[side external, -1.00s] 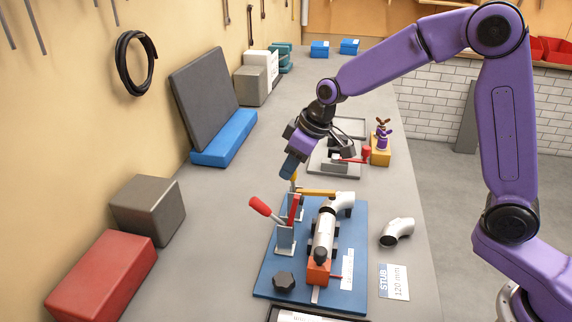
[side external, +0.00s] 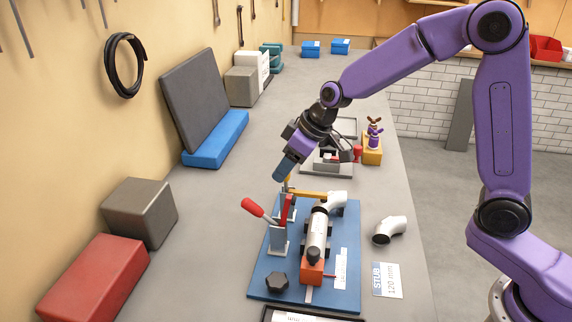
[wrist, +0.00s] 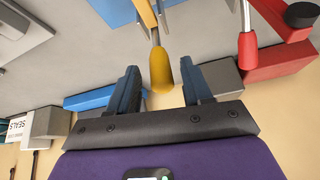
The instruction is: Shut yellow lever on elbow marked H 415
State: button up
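The yellow lever (side external: 288,182) stands upright at the far end of the blue board (side external: 340,295), with its yellow arm (side external: 310,194) reaching toward the white elbow (side external: 331,203). In the wrist view, the yellow handle's rounded tip (wrist: 162,72) lies between the two blue fingers. My gripper (side external: 283,172) is open, just above the handle; the wrist view also shows the gripper (wrist: 161,88) with clear gaps on both sides of the handle. The elbow joins a white pipe (side external: 317,228) in the fixture. I cannot read an H 415 mark.
A red-handled lever (side external: 253,207) stands nearer on the board, with a black knob (side external: 277,281) in front. A loose white elbow (side external: 388,230) and a STUB card (side external: 387,280) lie to the right. Another fixture (side external: 325,165) and an orange block (side external: 372,155) stand behind.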

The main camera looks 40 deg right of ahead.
jog(key=v, duration=1.7)
jog(key=shift+r, duration=0.25)
jog(key=s+d+f+n+g+h, duration=0.1)
jog(key=s+d+f+n, duration=0.1)
jog(key=s+f, duration=0.3)
jog(key=s+d+f+n+g+h, duration=0.1)
jog(key=s+f, duration=0.3)
jog(key=s, duration=0.9)
jog(key=s+d+f+n+g+h, duration=0.1)
jog(key=s+f, duration=0.4)
jog(key=s, duration=0.5)
jog(key=d+n+g, duration=0.1)
jog(key=d, duration=0.1)
jog(key=shift+d+f+n, duration=0.3)
jog(key=shift+d+f, duration=0.05)
jog(key=shift+d, duration=0.05)
jog(key=shift+c, duration=0.5)
